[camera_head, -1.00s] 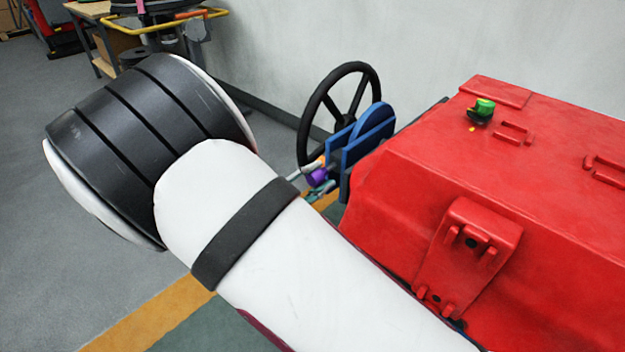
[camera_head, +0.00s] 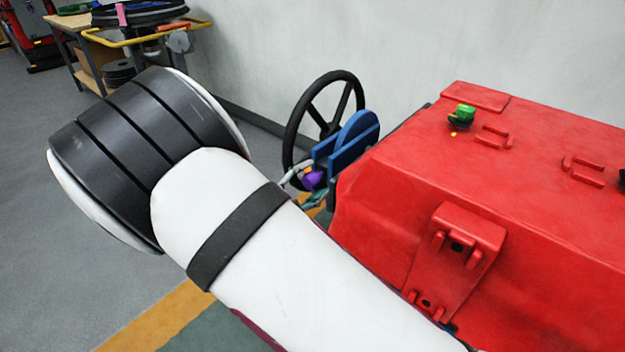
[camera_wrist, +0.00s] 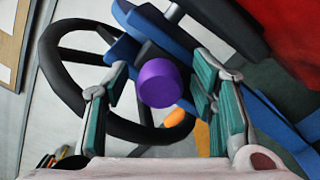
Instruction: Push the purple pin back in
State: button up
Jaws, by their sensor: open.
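The purple pin (camera_wrist: 160,82) shows its round end in the middle of the wrist view, between the two fingers of my gripper (camera_wrist: 160,88). The teal finger pads stand apart on either side of it, and the gripper is open. Whether either pad touches the pin I cannot tell. In the head view the purple pin (camera_head: 313,180) is small, just below the blue bracket (camera_head: 345,145) beside the black steering wheel. My gripper's fingertips (camera_head: 305,190) show there partly, at the pin; my arm hides the rest.
The black steering wheel (camera_head: 292,130) stands close behind the pin, and an orange part (camera_wrist: 176,117) sits just below it in the wrist view. The red tank (camera_head: 400,190) fills the right side. A cart with a yellow rail (camera_head: 130,42) stands far back left. Grey floor is clear at left.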

jog(key=v, duration=1.1)
jog(key=shift+s+a, duration=0.1)
jog(key=shift+a, duration=0.05)
